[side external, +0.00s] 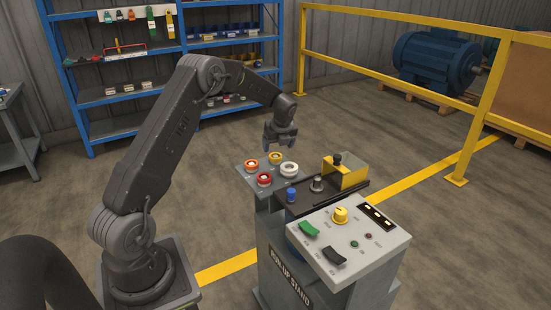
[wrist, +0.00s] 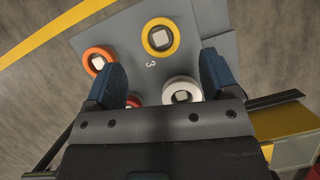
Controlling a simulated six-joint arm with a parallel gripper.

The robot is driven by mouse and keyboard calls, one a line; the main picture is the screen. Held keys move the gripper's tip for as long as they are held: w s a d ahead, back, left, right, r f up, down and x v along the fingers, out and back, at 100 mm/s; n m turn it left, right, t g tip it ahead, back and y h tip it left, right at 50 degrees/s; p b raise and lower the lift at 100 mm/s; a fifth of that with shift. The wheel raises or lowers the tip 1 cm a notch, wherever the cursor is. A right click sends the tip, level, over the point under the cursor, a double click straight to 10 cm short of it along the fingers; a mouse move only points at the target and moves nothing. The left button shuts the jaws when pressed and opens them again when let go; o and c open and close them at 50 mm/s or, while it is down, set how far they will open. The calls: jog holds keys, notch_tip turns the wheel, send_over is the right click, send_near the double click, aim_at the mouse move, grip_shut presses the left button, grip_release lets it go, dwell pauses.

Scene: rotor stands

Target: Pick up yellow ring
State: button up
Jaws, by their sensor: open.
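The yellow ring (side external: 275,161) sits around a silver peg on a grey plate (side external: 246,173), at the plate's back. It also shows in the wrist view (wrist: 145,40), at top centre, flat and unobstructed. My gripper (side external: 281,142) is above the plate, pointing down, clear of the rings. In the wrist view my gripper's two blue fingers (wrist: 163,73) are wide apart with nothing held between them. The yellow ring lies beyond the fingertips in that view, near a printed "3".
An orange ring (side external: 251,166), a red ring (side external: 264,183) and a white ring (side external: 289,174) stand close by on the same plate. To the right are a blue piece (side external: 291,195), a dark knob (side external: 316,184), a yellow block (side external: 349,177) and a control box (side external: 377,268).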

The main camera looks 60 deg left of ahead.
aim_at(275, 156)
jog(key=x, duration=0.5)
jog(key=shift+w+a+f, duration=0.1)
jog(key=shift+a+f, duration=0.1)
jog(key=shift+f, duration=0.05)
jog(key=c, duration=1.1)
